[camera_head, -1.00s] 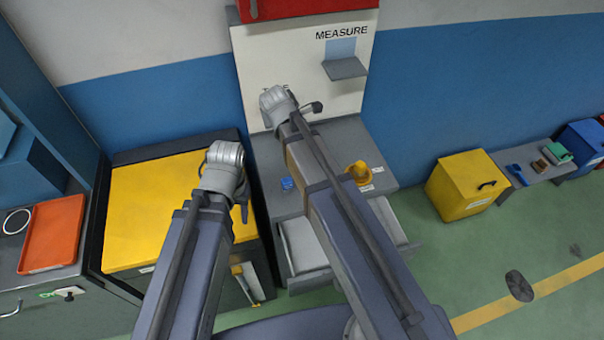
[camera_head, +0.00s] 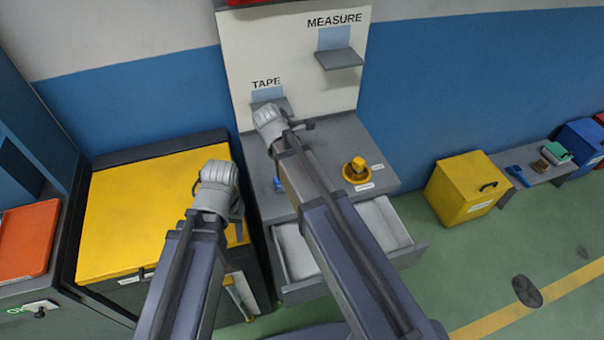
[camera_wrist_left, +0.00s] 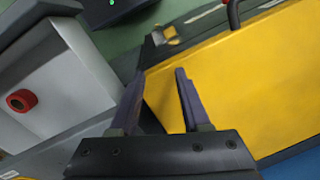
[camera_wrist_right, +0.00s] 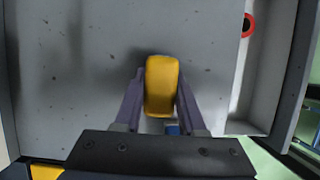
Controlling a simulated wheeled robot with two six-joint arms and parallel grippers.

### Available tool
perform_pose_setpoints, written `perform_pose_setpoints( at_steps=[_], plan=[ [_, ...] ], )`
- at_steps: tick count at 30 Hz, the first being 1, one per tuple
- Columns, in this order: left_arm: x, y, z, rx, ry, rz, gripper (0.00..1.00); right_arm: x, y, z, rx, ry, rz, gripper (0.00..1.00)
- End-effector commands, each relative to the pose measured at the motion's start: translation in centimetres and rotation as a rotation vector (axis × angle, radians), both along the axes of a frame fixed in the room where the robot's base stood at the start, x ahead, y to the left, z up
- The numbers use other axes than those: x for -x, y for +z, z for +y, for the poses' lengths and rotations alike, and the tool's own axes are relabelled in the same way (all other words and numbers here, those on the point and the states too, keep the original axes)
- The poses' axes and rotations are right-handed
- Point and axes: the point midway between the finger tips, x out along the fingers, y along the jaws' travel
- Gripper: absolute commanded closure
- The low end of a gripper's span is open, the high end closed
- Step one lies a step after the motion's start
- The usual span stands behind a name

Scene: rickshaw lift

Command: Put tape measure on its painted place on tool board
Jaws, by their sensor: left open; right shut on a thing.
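My right gripper (camera_wrist_right: 160,78) is shut on the yellow tape measure (camera_wrist_right: 162,88), held above the grey workbench top in the right wrist view. In the head view my right wrist is in front of the tool board (camera_head: 300,70), beside the small shelf under the word TAPE, and hides the tape measure. The board has two light-blue painted patches: one at TAPE (camera_head: 267,94) and one at MEASURE (camera_head: 334,39), each with a small grey shelf.
A yellow item on a round base (camera_head: 356,172) and a blue item (camera_head: 278,184) are on the bench. A yellow cabinet (camera_head: 140,220) stands at left, a yellow box (camera_head: 462,187) at right.

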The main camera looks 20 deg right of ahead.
Motion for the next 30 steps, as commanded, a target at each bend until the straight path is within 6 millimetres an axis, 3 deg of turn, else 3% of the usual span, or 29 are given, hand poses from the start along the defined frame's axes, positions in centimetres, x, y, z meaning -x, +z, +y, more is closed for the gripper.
perform_pose_setpoints(
  at_steps=[1, 13, 14, 15, 21, 30],
  plan=[
    [0.0, -0.67, 0.0, 0.0, 0.0, 0.0, 0.53, 0.0, -0.68, -0.01, 0.0, 0.0, 0.0, 1.0],
    [0.0, -0.91, 0.0, 0.0, 0.0, 0.0, 0.53, 0.0, -0.91, -0.01, 0.0, 0.0, 0.0, 1.0],
    [0.0, -0.73, 0.0, 0.0, 0.0, 0.0, 0.53, 0.01, -0.74, 0.0, 0.0, 0.0, 0.0, 0.57],
    [0.0, -0.69, 0.0, 0.0, 0.0, 0.0, 0.53, 0.0, -0.7, -0.01, 0.0, 0.0, 0.0, 0.53],
    [0.0, -0.69, 0.0, 0.0, 0.0, 0.0, 0.53, 0.0, -0.7, 0.0, 0.0, 0.0, 0.0, 0.3],
    [0.01, -0.59, 0.0, 0.0, 0.0, 0.0, 0.53, 0.0, -0.59, -0.01, 0.0, 0.0, 0.0, 0.3]
  ],
)
